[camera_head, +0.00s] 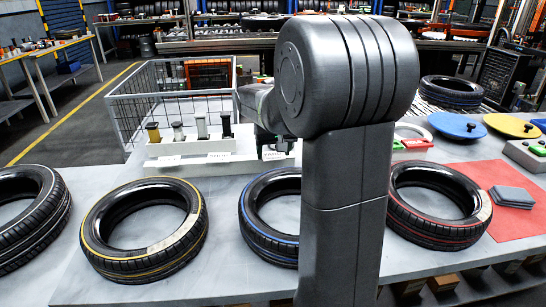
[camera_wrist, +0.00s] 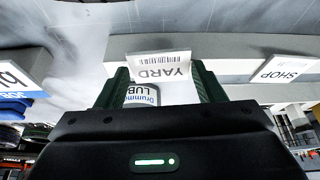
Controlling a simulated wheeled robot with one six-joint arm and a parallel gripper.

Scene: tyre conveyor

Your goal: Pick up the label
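A white label reading "YARD" with a barcode (camera_wrist: 160,66) shows upside down in the wrist view, at the front of the pale stand (camera_wrist: 230,48). My gripper (camera_wrist: 160,78) is open, with one dark green finger on each side of the label. Whether the fingers touch its edges I cannot tell. In the head view my gripper (camera_head: 272,148) is at the right end of the white stand (camera_head: 190,160), partly hidden by my arm.
A second label, "SHOP" (camera_wrist: 283,69), is on the stand. Tyres with yellow (camera_head: 140,268), blue (camera_head: 262,253) and red (camera_head: 425,238) stripes lie in front. A wire basket (camera_head: 130,100) is behind.

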